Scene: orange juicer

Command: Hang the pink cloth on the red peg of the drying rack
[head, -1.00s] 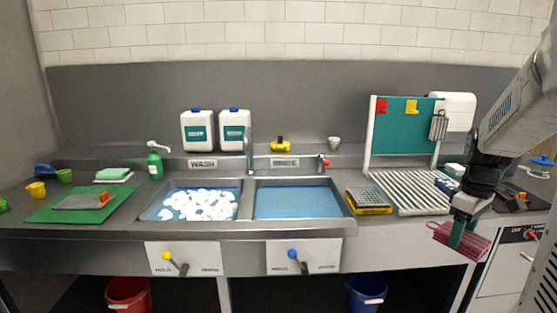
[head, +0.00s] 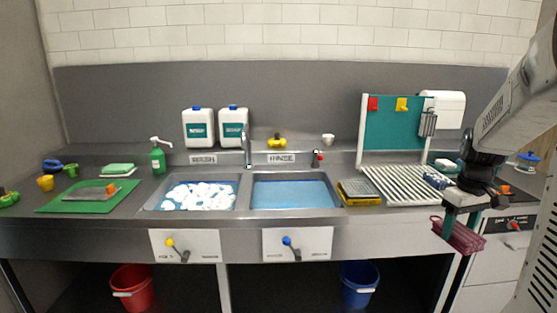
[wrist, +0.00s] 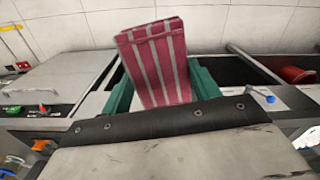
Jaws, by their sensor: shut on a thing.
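A pink cloth with pale stripes (head: 462,236) is held by my gripper (head: 449,225) in front of the counter's right end. In the wrist view the folded cloth (wrist: 156,62) stands up between the green fingers of my gripper (wrist: 160,88). The red peg (head: 373,104) is at the top left of the teal board of the drying rack (head: 393,130). A yellow peg (head: 402,104) sits to its right. My gripper is to the right of the red peg and well below it.
The ribbed drainboard (head: 400,186) lies in front of the rack. A grey and yellow sponge stack (head: 358,193) is at its left. A dark whisk-like item (head: 428,124) hangs at the rack's right. Two sinks, one with foam (head: 198,196), are further left.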

